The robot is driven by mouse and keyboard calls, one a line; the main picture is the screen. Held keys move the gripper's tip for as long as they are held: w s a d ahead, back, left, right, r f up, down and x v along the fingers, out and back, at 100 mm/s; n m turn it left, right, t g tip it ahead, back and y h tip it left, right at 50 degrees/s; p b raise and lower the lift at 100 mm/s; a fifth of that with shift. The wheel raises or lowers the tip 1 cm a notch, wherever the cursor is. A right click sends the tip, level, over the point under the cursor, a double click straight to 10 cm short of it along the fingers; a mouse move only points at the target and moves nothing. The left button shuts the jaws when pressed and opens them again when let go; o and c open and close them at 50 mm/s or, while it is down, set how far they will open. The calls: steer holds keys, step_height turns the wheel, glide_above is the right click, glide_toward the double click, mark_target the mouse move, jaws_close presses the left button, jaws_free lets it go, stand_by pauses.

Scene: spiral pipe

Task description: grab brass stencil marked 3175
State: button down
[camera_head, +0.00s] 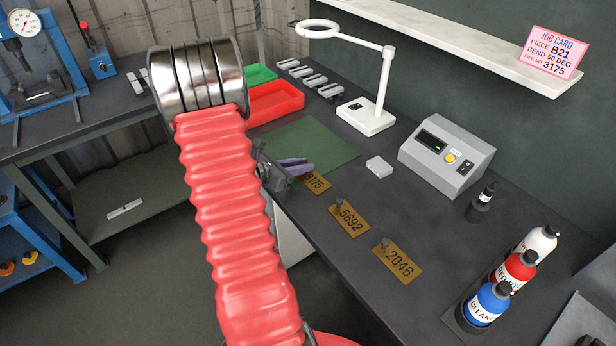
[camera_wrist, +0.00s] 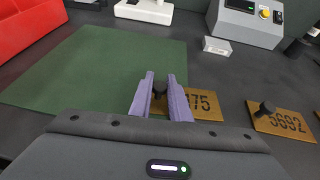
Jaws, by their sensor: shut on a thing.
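The brass stencil marked 3175 (camera_head: 317,184) lies on the dark bench at the edge of the green mat. In the wrist view its plate (camera_wrist: 203,104) shows "175", with the left part hidden by a finger. A dark knob (camera_wrist: 160,88) stands up from it between my fingers. My gripper (camera_head: 303,166) has two purple fingers; in the wrist view the gripper (camera_wrist: 160,80) is shut on this knob. The stencil looks flat on the bench. Two similar brass stencils lie nearby, marked 5692 (camera_head: 349,219) and 2046 (camera_head: 398,261).
A green mat (camera_head: 325,140) lies behind the gripper. A red bin (camera_head: 275,103), a white lamp (camera_head: 367,118), a small white block (camera_head: 379,167) and a grey control box (camera_head: 446,155) stand around it. Several bottles (camera_head: 490,303) stand at the right. A pink job card (camera_head: 555,53) reads 3175.

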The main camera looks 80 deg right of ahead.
steer(key=shift+r, duration=0.15)
step_height(320, 180, up, 10)
steer(key=shift+f, duration=0.1)
stand_by(0.6)
stand_by(0.4)
